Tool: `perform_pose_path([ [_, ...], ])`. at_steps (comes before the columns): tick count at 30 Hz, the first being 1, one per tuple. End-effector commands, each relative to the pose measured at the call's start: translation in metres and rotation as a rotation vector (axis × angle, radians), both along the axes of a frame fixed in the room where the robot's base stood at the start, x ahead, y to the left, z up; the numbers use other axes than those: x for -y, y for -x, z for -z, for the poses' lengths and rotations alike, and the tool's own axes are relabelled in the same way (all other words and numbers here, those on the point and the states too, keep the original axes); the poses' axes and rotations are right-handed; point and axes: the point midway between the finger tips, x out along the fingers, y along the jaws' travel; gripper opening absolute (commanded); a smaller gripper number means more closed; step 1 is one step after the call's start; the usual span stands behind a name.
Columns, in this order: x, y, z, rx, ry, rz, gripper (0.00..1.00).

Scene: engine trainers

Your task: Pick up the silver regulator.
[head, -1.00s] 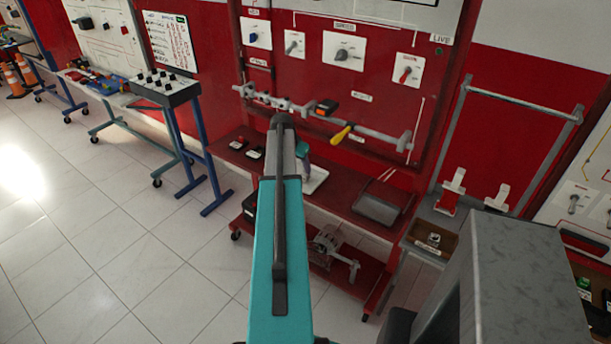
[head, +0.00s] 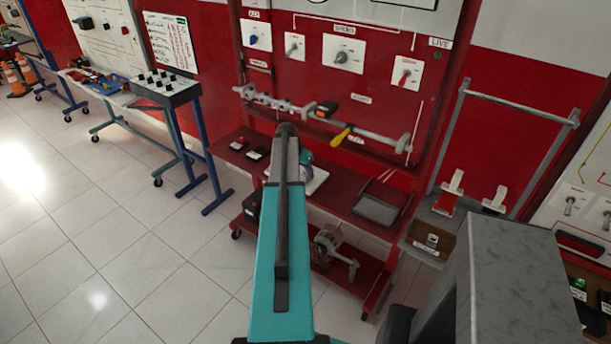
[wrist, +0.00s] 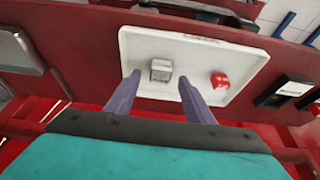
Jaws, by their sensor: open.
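The silver regulator (wrist: 161,70), a small grey-silver block, sits on a white tray (wrist: 235,42) in the wrist view. A red block (wrist: 220,80) lies on the same tray to its right. My gripper (wrist: 159,78) is open and empty. Its two purple fingers reach toward the tray, with the regulator between their tips in the picture; I cannot tell how far above it they are. In the head view, my teal arm hides most of the tray (head: 318,184), and I cannot make out the regulator there.
The tray lies on a red bench shelf (head: 345,190). Dark boxes (wrist: 288,92) stand right of the tray in the wrist view. A grey pan (head: 377,208) is on the shelf's right side. A rail with a yellow-handled tool (head: 341,136) runs behind.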

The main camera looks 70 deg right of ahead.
Motion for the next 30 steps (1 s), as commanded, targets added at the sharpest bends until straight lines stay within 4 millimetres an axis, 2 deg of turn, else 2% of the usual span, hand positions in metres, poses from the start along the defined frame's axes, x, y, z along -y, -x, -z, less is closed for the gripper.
perform_pose_path([
  [9, 0.008, 0.002, 0.018, 0.0, 0.0, 0.001, 0.48],
  [25, 0.007, 0.002, 0.019, 0.0, 0.0, 0.001, 0.48],
  [30, 0.008, 0.003, 0.019, 0.0, 0.0, 0.001, 0.2],
])
